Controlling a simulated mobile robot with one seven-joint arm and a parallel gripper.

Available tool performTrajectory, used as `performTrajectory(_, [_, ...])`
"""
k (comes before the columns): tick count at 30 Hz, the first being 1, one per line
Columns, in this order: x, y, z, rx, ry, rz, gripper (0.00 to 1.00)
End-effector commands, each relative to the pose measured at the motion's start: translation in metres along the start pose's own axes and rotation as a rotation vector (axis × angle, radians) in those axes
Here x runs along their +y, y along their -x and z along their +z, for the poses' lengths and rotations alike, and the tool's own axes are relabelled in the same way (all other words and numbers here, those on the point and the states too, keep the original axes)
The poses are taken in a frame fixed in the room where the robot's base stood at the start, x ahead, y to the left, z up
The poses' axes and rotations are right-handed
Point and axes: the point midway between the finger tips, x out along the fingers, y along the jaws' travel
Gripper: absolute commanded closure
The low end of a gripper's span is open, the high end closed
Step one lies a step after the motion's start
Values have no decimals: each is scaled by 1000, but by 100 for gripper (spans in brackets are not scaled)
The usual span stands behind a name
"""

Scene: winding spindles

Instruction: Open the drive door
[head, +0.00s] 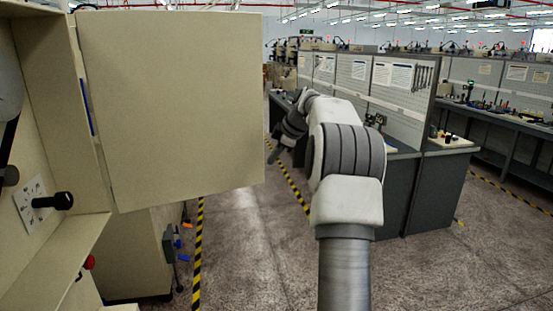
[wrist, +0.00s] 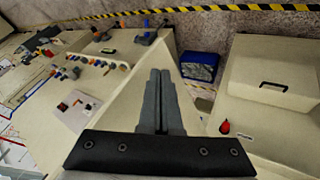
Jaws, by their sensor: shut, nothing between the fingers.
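The drive door (head: 175,105) is a large flat beige panel at the upper left of the head view. It stands swung out from the beige machine housing (head: 50,75), and the inside of the housing shows to its left. A dark wheel and belt (head: 10,130) and a black knob (head: 55,201) on a white plate show there. My gripper (head: 271,158) is just right of the door's free edge in the head view, apart from it in the picture. In the wrist view its two grey fingers (wrist: 160,80) lie together, empty, over a pale beige surface.
Work benches with grey panels (head: 400,95) stand to the right. Floor with yellow-black tape (head: 199,250) lies between. In the wrist view, a blue crate (wrist: 200,66), a beige box with a black handle (wrist: 273,86) and a red knob (wrist: 224,127) are to the right.

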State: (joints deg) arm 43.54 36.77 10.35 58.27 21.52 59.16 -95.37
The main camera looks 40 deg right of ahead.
Motion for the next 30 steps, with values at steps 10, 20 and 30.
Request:
performTrajectory(10, [12,65,8,0,0,4,100])
performTrajectory(20, [18,96,12,0,0,-1,100])
performTrajectory(30, [6,100,-6,-18,-38,-13,100])
